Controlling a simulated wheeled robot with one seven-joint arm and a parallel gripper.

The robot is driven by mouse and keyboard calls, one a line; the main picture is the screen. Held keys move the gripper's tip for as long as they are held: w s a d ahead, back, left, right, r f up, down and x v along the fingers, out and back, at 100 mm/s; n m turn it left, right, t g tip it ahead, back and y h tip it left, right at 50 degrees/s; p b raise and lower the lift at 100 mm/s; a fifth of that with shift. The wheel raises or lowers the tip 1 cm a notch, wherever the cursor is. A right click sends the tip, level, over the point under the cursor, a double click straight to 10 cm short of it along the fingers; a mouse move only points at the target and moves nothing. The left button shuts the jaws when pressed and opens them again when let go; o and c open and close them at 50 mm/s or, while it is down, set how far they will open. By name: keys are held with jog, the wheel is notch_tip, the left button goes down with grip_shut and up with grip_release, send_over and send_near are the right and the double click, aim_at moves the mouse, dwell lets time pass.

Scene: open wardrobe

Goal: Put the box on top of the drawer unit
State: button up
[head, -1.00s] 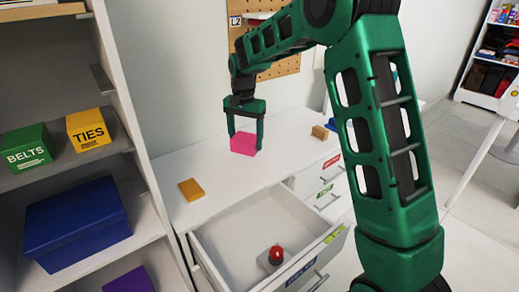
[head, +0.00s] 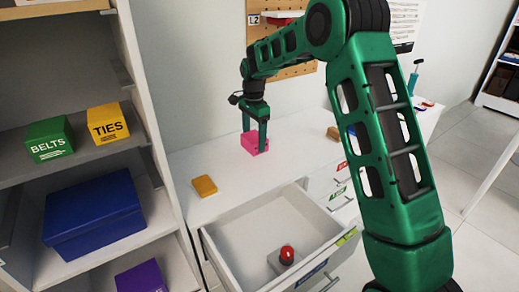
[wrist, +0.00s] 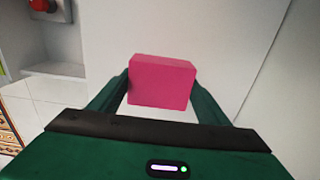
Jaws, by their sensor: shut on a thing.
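A pink box (head: 252,144) is between the two fingers of my green gripper (head: 254,138), above or on the white top of the drawer unit (head: 225,168). The gripper is shut on it. In the wrist view, the pink box (wrist: 160,82) sits between the dark green fingers, against a pale surface. I cannot tell whether the box's underside touches the top. The unit's upper left drawer (head: 265,225) is pulled out.
An orange-yellow block (head: 204,186) lies on the top's left part. A red-topped object (head: 286,255) stands in the open drawer. Left are shelves with green BELTS (head: 50,140), yellow TIES (head: 107,123) and blue (head: 95,215) boxes. A pegboard (head: 285,50) hangs behind.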

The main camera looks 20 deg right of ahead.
jog(key=shift+w+d+f, duration=0.35)
jog(key=shift+d+f, duration=0.05)
jog(key=shift+d, duration=0.2)
jog(key=shift+w+d+f, duration=0.3)
jog(key=shift+d+f, duration=0.1)
jog(key=shift+d, duration=0.15)
jog(key=shift+f, duration=1.95)
jog(key=o, duration=1.1)
jog(key=shift+f, duration=0.15)
